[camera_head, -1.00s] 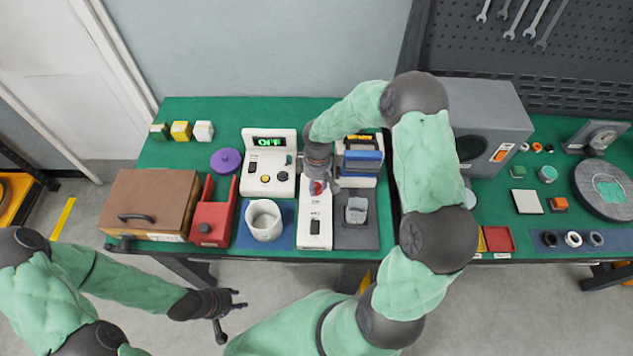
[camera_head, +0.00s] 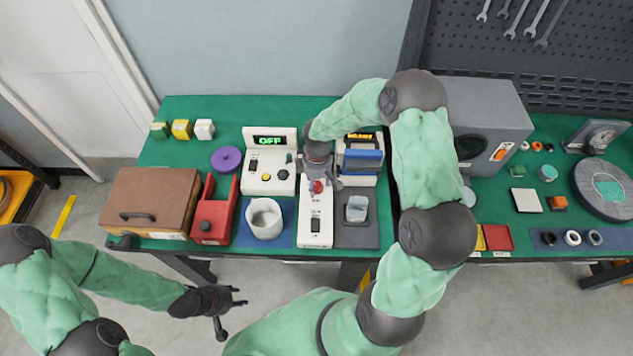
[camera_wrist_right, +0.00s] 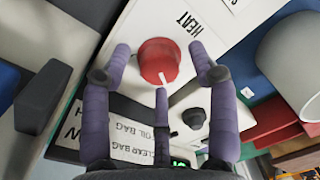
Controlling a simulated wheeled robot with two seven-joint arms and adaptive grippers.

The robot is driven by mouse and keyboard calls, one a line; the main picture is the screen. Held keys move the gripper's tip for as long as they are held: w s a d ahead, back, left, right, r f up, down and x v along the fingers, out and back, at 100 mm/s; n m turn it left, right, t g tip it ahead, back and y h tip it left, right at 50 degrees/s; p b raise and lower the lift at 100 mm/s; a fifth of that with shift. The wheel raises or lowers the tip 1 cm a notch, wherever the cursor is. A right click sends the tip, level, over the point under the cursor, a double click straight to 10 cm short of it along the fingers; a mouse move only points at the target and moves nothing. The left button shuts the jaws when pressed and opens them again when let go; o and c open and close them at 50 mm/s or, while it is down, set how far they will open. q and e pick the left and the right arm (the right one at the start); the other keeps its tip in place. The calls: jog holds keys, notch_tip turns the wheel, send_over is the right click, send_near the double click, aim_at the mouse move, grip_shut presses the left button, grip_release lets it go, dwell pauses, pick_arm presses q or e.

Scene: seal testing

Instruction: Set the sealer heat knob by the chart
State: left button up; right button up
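The red heat knob (camera_wrist_right: 158,62) with a white pointer line sits on the white sealer panel (camera_wrist_right: 185,20), beside the printed word HEAT. The pointer points toward the bottom of the right wrist view. My right gripper (camera_wrist_right: 160,52) is open, with its fingers on either side of the knob and a visible gap to each. In the head view the knob (camera_head: 317,187) shows just below my right gripper (camera_head: 322,181). A chart card (camera_wrist_right: 112,135) reads OIL BAG and CLEAR BAG; my finger hides part of it. My left gripper (camera_head: 224,308) is open and empty, in front of the table.
A white box with a green OFF display (camera_head: 270,142) stands left of the sealer. A blue-topped device (camera_head: 361,160) is close right of my right gripper.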

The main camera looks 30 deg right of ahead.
aim_at(317, 183)
notch_tip(317, 183, up, 12)
jog(key=shift+w+d, duration=0.15)
jog(key=shift+d, duration=0.05)
dwell(0.5)
jog(key=shift+f, duration=0.1)
dwell(0.4)
